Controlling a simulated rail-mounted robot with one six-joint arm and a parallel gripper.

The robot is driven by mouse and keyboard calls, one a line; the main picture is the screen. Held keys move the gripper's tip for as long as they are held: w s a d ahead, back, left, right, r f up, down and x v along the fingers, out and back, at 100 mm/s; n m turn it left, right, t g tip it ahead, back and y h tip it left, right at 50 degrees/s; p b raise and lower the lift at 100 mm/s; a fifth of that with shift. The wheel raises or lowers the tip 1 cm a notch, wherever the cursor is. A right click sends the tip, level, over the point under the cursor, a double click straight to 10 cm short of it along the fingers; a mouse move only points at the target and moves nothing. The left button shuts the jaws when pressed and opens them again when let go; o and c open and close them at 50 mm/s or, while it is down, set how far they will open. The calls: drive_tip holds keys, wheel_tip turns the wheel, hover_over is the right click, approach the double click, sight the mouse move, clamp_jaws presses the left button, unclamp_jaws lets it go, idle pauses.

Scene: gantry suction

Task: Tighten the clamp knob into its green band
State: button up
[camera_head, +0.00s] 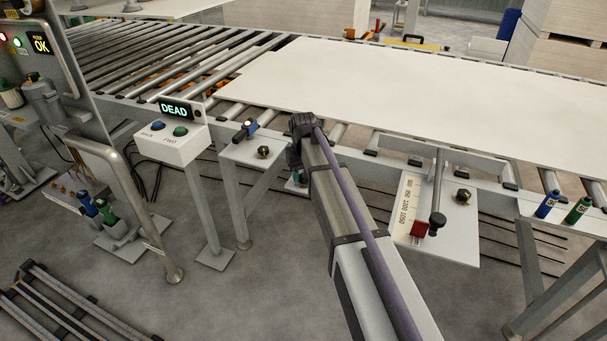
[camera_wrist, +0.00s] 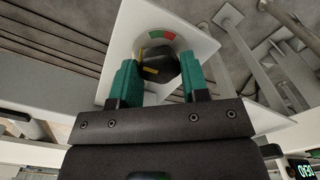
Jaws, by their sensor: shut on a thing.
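In the wrist view, a dark clamp knob (camera_wrist: 158,68) with a yellow mark sits between the two green fingers of my gripper (camera_wrist: 160,62). The fingers are shut on it from both sides. A small red and green band (camera_wrist: 161,35) curves on the pale dial just beyond the knob. The yellow mark lies on the knob's left part, away from the coloured band. In the head view my gripper (camera_head: 297,178) points down beside the conveyor's front rail, and my wrist and arm hide the knob and band.
A white panel (camera_head: 420,95) lies on the roller conveyor behind my arm. A box with a DEAD display (camera_head: 176,110) stands to the left. A small bracket with a black knob (camera_head: 263,152) is just left of my gripper. A scale plate (camera_head: 455,235) is to the right.

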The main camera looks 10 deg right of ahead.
drive_tip(key=shift+m, duration=2.1)
drive_tip(key=o, duration=0.9)
wheel_tip(320, 180, up, 11)
drive_tip(key=p, duration=1)
drive_tip(key=shift+f+p, duration=0.1)
drive_tip(key=shift+p, duration=0.3)
